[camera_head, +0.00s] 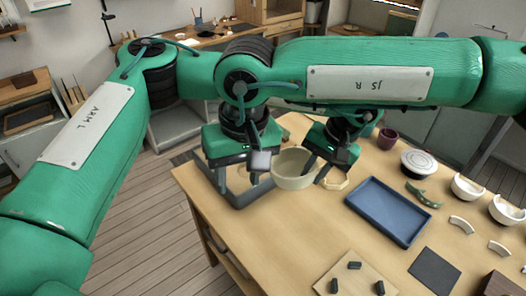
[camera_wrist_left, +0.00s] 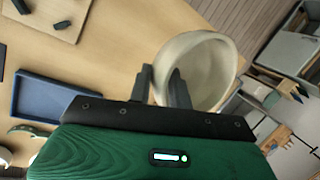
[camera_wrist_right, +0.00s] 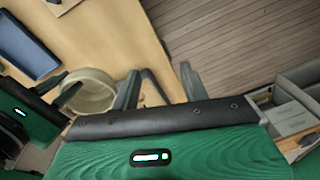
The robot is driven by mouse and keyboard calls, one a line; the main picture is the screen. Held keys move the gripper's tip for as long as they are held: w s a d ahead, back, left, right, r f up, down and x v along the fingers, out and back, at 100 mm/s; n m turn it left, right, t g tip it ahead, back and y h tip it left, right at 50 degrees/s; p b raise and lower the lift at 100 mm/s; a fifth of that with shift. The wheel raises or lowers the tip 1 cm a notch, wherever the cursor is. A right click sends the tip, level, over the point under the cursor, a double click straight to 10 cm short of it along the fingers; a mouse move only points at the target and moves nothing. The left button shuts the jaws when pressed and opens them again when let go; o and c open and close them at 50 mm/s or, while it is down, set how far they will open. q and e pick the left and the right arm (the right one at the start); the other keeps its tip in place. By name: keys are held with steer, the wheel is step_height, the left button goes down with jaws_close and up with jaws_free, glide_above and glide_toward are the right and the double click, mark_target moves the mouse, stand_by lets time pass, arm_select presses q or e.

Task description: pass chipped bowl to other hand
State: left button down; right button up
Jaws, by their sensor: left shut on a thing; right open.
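The chipped bowl (camera_head: 293,170) is cream and deep, and it hangs tilted near the table's left far edge. My left gripper (camera_head: 320,170) is shut on the bowl's rim from the right. In the left wrist view the fingers (camera_wrist_left: 163,85) close on the wall of the bowl (camera_wrist_left: 212,62), with its opening facing the camera. My right gripper (camera_head: 240,178) is open and empty, just left of the bowl. In the right wrist view the bowl (camera_wrist_right: 90,90) lies left of the spread fingers (camera_wrist_right: 160,78), not between them. The chip cannot be made out.
On the table are a blue tray (camera_head: 388,212), a maroon cup (camera_head: 387,139), a round white-topped container (camera_head: 420,163), white bowls (camera_head: 467,187), a green piece (camera_head: 424,195) and a board (camera_head: 350,283). The front left tabletop is clear.

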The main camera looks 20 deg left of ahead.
mark_target(275, 177)
steer(key=w+d+n+t+h, duration=0.3)
steer(key=w+t, duration=0.2)
steer(key=w, duration=0.1)
steer(key=x, duration=1.1)
steer(key=shift+w+a, duration=0.1)
steer(key=shift+a, duration=0.25)
jaws_close()
arm_select(q)
steer(key=c, duration=1.2)
jaws_free()
steer(key=shift+r, duration=0.1)
